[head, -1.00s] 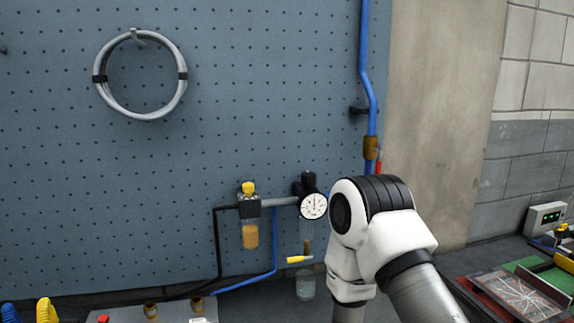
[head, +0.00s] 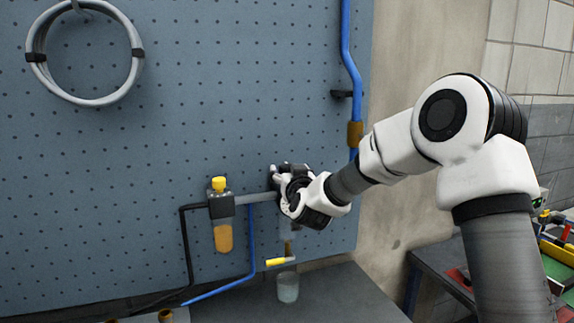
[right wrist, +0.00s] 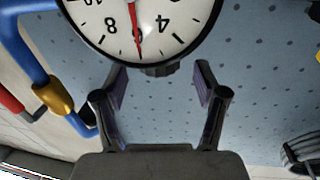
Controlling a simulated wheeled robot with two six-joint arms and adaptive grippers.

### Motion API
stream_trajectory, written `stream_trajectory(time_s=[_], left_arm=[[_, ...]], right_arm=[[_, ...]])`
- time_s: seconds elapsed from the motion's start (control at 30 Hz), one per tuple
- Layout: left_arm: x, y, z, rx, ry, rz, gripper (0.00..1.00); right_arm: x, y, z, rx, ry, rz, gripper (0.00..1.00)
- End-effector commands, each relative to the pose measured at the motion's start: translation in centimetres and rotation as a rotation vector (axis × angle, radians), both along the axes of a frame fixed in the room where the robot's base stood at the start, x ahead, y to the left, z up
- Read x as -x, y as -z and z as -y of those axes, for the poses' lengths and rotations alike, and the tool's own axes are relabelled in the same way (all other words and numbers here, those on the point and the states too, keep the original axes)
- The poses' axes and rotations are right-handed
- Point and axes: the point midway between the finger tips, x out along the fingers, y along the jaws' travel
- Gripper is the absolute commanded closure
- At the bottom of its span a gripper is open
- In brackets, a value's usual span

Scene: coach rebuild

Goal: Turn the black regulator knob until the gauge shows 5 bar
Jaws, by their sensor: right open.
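The white gauge (right wrist: 150,22) fills the top of the right wrist view, which shows it upside down and cut off. Its red needle points at about the 6. The black regulator knob (right wrist: 163,69) shows just past the dial's rim, mostly hidden behind it. My right gripper (right wrist: 160,74) is open, its two fingers spread on either side of the knob, with gaps to both. In the head view my right gripper (head: 287,182) is at the regulator and hides the gauge. My left gripper is not in view.
A filter with a yellow cap (head: 219,186) and amber bowl stands left of the regulator on the pipe. A yellow valve lever (head: 275,262) and clear bowl (head: 288,287) are below. A blue pipe (head: 347,60) runs down the pegboard (head: 200,80) at the right.

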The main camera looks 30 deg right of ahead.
Motion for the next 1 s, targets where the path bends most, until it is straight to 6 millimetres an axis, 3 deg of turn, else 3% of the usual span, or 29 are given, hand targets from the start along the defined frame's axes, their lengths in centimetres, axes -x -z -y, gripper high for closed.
stream_trajectory(time_s=[0.2, 0.43, 0.47, 0.6, 0.63, 1.0], left_arm=[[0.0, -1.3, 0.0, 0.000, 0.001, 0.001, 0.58], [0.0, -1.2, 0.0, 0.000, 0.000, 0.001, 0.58], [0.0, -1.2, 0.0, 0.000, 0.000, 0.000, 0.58], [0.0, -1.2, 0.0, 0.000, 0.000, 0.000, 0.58], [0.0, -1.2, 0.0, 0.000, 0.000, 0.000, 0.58], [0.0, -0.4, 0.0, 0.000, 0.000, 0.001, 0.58]], right_arm=[[-2.6, -0.1, 1.1, 0.000, 0.000, -0.001, 0.28], [-2.8, 0.1, 1.1, -0.001, -0.001, -0.002, 0.28], [-2.8, 0.1, 1.1, -0.001, -0.001, -0.002, 0.35], [-2.8, 0.1, 1.1, -0.001, -0.001, -0.002, 0.85], [-2.8, 0.1, 1.1, -0.001, -0.001, -0.002, 0.89], [-2.8, 0.4, 1.2, -0.001, -0.039, -0.002, 0.89]])
